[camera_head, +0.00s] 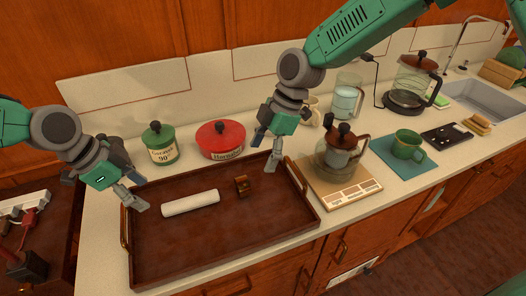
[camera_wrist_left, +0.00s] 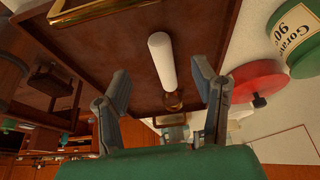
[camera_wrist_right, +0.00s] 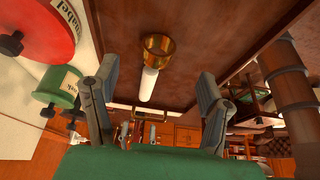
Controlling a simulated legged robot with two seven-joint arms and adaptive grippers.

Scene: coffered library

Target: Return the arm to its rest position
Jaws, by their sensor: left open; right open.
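My left gripper (camera_head: 137,192) is open and empty over the left end of the brown tray (camera_head: 215,245). My right gripper (camera_head: 266,150) is open and empty above the tray's back right part. A white cylinder (camera_head: 190,203) lies on the tray between them, touched by neither gripper. The left wrist view shows the white cylinder (camera_wrist_left: 162,60) beyond the open fingers (camera_wrist_left: 163,82).
Behind the tray stand a green canister (camera_head: 160,148) and a red lidded pot (camera_head: 220,140). To the right are a coffee maker on a wooden board (camera_head: 330,188), a green mug (camera_head: 407,147), a kettle (camera_head: 412,82) and a sink (camera_head: 490,100). Bare counter shows left of the tray.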

